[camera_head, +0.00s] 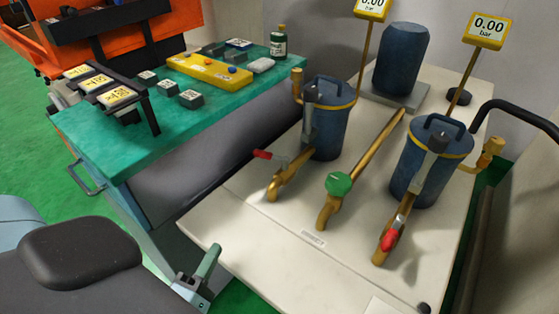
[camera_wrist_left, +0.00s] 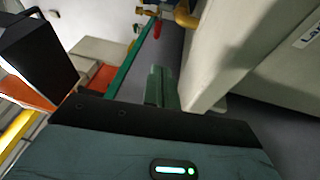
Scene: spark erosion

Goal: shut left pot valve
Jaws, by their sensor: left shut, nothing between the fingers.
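The left pot (camera_head: 330,130) is a dark blue lidded vessel on the pale bench top. Its valve has a red lever (camera_head: 264,155) pointing left, across the brass outlet pipe (camera_head: 285,180). My left gripper (camera_head: 208,262) is shut and empty, in front of the bench's near left edge, well apart from the lever. Its green fingers show together in the left wrist view (camera_wrist_left: 160,82). My right gripper is not in view.
The right pot (camera_head: 428,165) has a red lever (camera_head: 389,240) lying along its outlet pipe. A green knob (camera_head: 339,184) sits on the middle brass pipe. A green-topped bench (camera_head: 125,150) with trays and blocks stands left. The pale bench's front left (camera_head: 235,222) is clear.

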